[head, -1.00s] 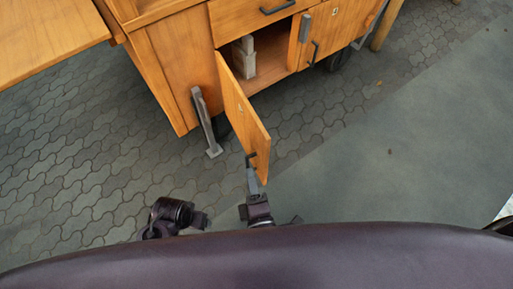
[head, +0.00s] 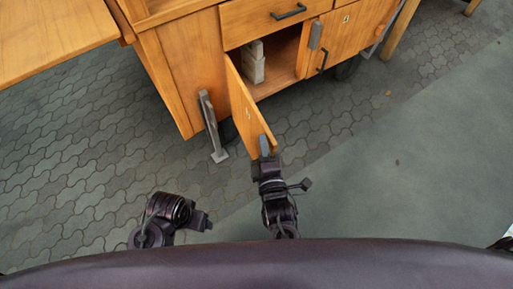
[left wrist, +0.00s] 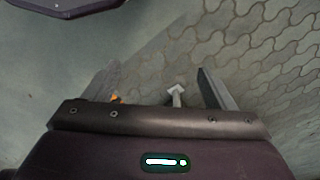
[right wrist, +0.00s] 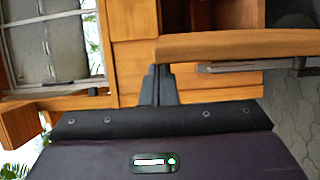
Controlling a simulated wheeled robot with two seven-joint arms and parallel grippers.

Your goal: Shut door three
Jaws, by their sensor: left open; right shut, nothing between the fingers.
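Door three (head: 243,108) is the left door of the wooden cabinet and stands wide open toward me. My right gripper (head: 264,146) is shut and empty at the door's free edge, overlapping its lower end. In the right wrist view the shut fingertips (right wrist: 158,72) are close beside the door's end (right wrist: 235,45); I cannot tell whether they touch. My left gripper (head: 205,220) is low at the left, away from the door. Its fingers are apart and empty in the left wrist view (left wrist: 155,82).
Pale blocks (head: 254,65) stand inside the open compartment. A grey leg (head: 212,125) stands at the cabinet's left corner. The paved floor (head: 70,130) is clear around the door's free end.

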